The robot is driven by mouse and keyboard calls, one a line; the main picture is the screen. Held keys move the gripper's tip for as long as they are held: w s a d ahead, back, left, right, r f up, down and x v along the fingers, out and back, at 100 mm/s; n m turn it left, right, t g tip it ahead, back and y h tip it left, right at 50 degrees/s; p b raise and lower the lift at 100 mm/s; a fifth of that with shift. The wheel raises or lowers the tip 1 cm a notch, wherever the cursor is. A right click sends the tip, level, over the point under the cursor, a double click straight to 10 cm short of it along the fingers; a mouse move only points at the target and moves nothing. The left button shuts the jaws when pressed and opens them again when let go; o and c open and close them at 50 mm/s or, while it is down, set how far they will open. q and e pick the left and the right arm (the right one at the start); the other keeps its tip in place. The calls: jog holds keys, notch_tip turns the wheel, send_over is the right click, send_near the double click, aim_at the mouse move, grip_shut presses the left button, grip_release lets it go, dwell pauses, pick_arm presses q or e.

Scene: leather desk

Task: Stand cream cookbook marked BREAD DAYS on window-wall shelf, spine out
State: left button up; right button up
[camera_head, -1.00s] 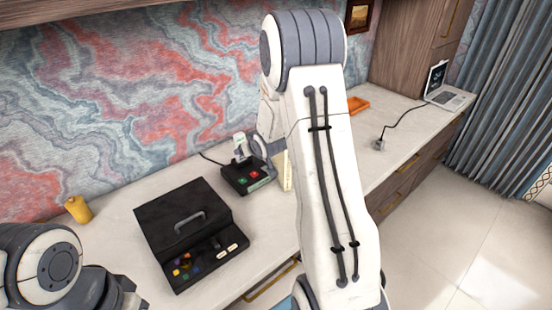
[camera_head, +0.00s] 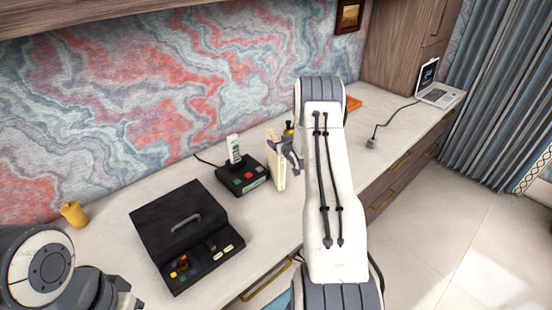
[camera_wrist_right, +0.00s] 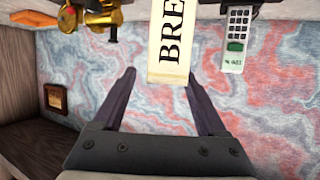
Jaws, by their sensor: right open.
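The cream cookbook (camera_head: 278,172) stands upright on the counter beside the phone base. In the right wrist view its spine (camera_wrist_right: 175,45) shows the letters "BRE"; the rest is cut off. My right gripper (camera_head: 287,158) is at the book's upper part, its fingers open. In the right wrist view the right gripper's fingers (camera_wrist_right: 158,78) spread to either side of the book's end, with gaps; no grip shows. My left gripper (camera_head: 128,296) is at the lower left edge, mostly cut off. I cannot make out a window-wall shelf.
A cordless phone (camera_head: 234,148) stands in its black base (camera_head: 243,178) close left of the book. A brass object (camera_wrist_right: 92,15) is close on the other side. A black case (camera_head: 185,235), yellow cylinder (camera_head: 74,214), orange tray (camera_head: 354,104) and laptop (camera_head: 440,95) are on the counter.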

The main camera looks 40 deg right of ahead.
aim_at(276, 139)
jog(key=shift+p+x, duration=0.5)
jog(key=shift+x, duration=1.25)
jog(key=shift+a, duration=0.15)
jog(key=shift+c, duration=0.3)
grip_shut()
jog(key=shift+w+r, duration=0.1)
jog(key=shift+r, duration=0.1)
